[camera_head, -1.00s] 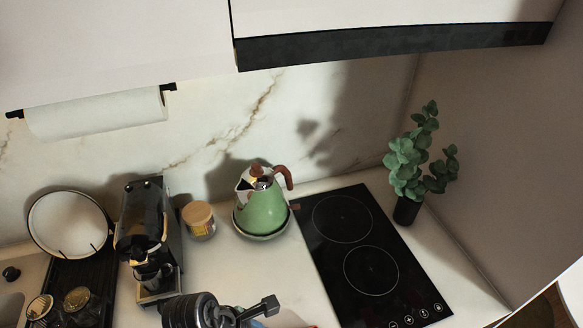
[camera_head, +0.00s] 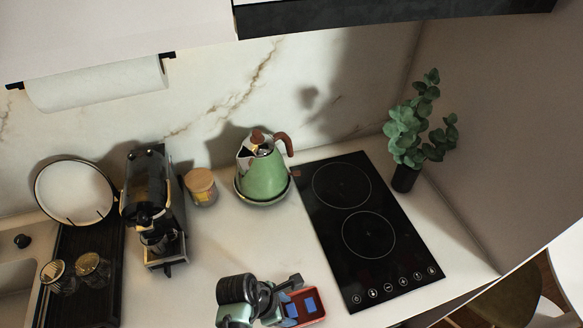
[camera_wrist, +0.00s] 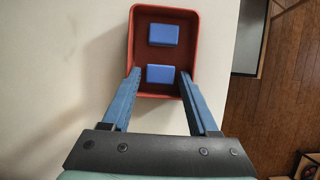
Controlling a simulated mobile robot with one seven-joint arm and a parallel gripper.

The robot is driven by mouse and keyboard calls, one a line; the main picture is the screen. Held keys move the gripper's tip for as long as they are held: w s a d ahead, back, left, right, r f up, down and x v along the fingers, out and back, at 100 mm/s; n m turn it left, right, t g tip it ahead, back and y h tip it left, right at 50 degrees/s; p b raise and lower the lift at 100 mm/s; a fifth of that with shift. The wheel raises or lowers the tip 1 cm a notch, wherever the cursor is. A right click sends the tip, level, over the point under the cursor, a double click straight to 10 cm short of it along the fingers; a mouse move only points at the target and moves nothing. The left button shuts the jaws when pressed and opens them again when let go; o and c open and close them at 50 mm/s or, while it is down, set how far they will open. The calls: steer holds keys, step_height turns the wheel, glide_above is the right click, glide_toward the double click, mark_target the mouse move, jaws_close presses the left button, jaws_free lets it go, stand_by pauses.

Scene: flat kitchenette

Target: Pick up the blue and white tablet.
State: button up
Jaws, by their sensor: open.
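A red tray (camera_wrist: 139,45) lies on the white counter and holds two small blue blocks. The far blue tablet (camera_wrist: 164,34) and the near blue tablet (camera_wrist: 159,73) show only blue faces; I see no white on them. In the head view the red tray (camera_head: 314,318) is at the bottom, right of my arm, with the blue tablets (camera_head: 310,304) inside. My gripper (camera_wrist: 159,77) is open, with its blue fingers over the tray's near end. One fingertip is on each side of the near tablet, and neither appears to touch it. Height above the tray is hard to tell.
A black cooktop (camera_head: 372,228) lies right of the tray. A green kettle (camera_head: 262,172), a lidded jar (camera_head: 201,187) and a coffee machine (camera_head: 150,205) stand behind. The counter's front edge is close to the tray. Counter left of it (camera_wrist: 70,60) is clear.

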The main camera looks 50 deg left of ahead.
jaws_close()
stand_by(0.3)
